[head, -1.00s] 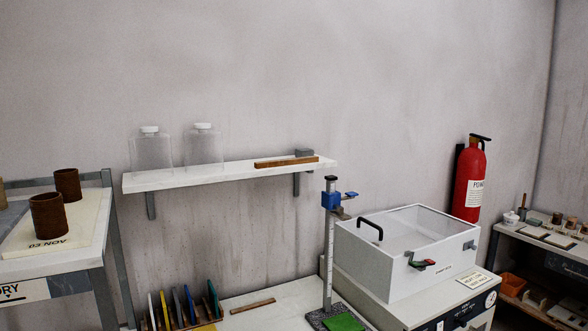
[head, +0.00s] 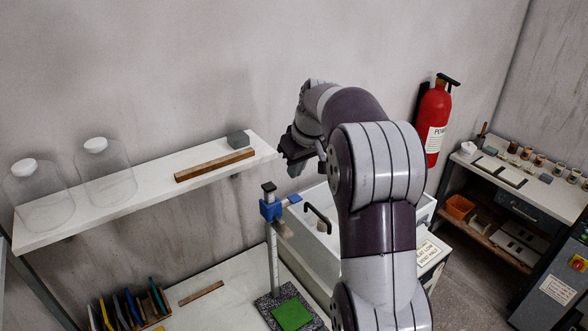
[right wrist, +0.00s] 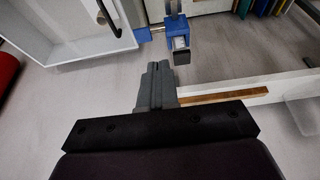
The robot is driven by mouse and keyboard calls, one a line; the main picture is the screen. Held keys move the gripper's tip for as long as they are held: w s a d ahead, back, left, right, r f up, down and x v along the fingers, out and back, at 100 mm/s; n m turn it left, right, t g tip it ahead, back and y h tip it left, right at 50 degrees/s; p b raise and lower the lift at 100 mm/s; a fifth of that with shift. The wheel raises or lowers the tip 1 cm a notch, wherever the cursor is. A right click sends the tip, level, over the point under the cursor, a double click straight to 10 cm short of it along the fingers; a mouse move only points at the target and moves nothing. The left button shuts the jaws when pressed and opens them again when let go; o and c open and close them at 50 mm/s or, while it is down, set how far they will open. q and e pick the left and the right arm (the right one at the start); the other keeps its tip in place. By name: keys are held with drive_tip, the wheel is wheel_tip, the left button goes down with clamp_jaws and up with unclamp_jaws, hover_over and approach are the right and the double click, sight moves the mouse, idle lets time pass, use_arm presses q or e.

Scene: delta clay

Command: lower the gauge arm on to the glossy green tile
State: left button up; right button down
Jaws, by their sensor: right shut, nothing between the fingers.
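The height gauge stands on a dark speckled base with an upright scale column (head: 273,265). Its blue gauge arm carriage (head: 271,210) sits near the top of the column, well above the glossy green tile (head: 292,315), which lies flat on the base. The blue carriage also shows in the right wrist view (right wrist: 179,30), just beyond my fingers. My right gripper (head: 293,168) is shut and empty, above the gauge and apart from it in the head view. Its closed grey fingers show in the right wrist view (right wrist: 157,72). My left gripper is not in view.
A wall shelf (head: 130,200) holds two clear bottles, a wooden strip (head: 215,165) and a grey block (head: 238,139), close to my right gripper. A white box with a black handle (head: 318,217) stands right of the gauge, partly behind my right arm. Upright coloured tiles stand left.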

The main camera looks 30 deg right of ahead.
drive_tip(key=b, duration=0.3)
approach(286, 204)
drive_tip(key=w, duration=0.1)
use_arm(q)
drive_tip(key=p, duration=0.1)
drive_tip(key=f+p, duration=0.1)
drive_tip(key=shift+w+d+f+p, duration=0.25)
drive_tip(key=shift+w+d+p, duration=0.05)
drive_tip(key=shift+p, duration=0.1)
use_arm(e)
drive_tip(key=x, duration=0.5)
drive_tip(key=shift+d+f, duration=0.15)
drive_tip(key=shift+f, duration=0.3)
drive_tip(key=shift+s+f+b, duration=0.15)
drive_tip(key=shift+f+b, duration=0.35)
use_arm(q)
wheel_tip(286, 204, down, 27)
drive_tip(key=b, duration=2.5)
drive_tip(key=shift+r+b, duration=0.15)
drive_tip(key=shift+b, duration=0.2)
use_arm(e)
wheel_tip(286, 204, down, 33)
drive_tip(key=shift+f, duration=0.2)
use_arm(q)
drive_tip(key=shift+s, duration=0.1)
